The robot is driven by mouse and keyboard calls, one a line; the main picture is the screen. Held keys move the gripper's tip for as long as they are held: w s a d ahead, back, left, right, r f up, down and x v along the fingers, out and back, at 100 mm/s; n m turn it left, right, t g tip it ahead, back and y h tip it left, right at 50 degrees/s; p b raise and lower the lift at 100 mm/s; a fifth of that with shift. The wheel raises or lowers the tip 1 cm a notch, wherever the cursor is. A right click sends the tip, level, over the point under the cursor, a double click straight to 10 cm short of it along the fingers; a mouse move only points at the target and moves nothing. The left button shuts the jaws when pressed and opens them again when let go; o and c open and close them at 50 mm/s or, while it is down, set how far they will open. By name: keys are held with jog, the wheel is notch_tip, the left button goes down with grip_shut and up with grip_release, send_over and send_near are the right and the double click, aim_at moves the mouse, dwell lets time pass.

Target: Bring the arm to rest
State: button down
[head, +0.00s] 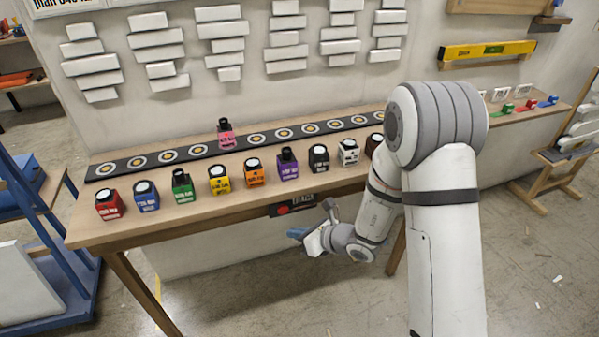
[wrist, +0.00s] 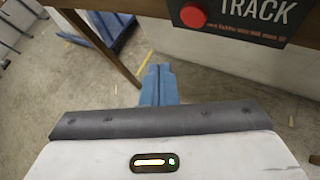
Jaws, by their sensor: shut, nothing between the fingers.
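My gripper (head: 297,233) hangs in front of the long wooden table (head: 150,214), below the level of its top, in the head view. Its blue fingers point to the left there. In the wrist view my gripper (wrist: 159,72) shows as two blue fingers lying together, shut with nothing between them. Floor shows beyond the fingertips. My white arm bends down from a raised elbow at the right, and it hides part of the table.
Several coloured bottles stand along the table, such as a red one (head: 109,205). A pink bottle (head: 226,133) stands on the black strip (head: 185,154). A sign with a red button (wrist: 193,16) hangs at the table's front. A blue frame (head: 40,210) stands left.

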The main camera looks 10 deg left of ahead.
jog(key=s+d+r+n+g+h+p, duration=0.1)
jog(key=s+d+r+n+g, duration=0.15)
jog(key=s+r+n, duration=0.35)
jog(key=s+d+r+n+g+h, duration=0.1)
jog(key=s+d+r+n+g, duration=0.2)
jog(key=r+n, duration=0.45)
jog(key=s+d+r+n+t+h, duration=0.1)
jog(key=s+d+r+n+h, duration=0.1)
jog(key=d, duration=0.5)
jog(key=s+d+r+n+t+h+p, duration=0.1)
jog(key=s+d+r+n+h, duration=0.2)
jog(key=d, duration=0.5)
jog(key=s+d+r+n+t+h, duration=0.1)
jog(key=s+d+r+n+h, duration=0.2)
jog(key=d+n, duration=0.3)
jog(key=shift+s+d+r+t+h, duration=0.25)
jog(key=shift+d+r+t+h, duration=0.1)
jog(key=shift+d+r+h, duration=0.4)
jog(key=shift+d+f, duration=0.1)
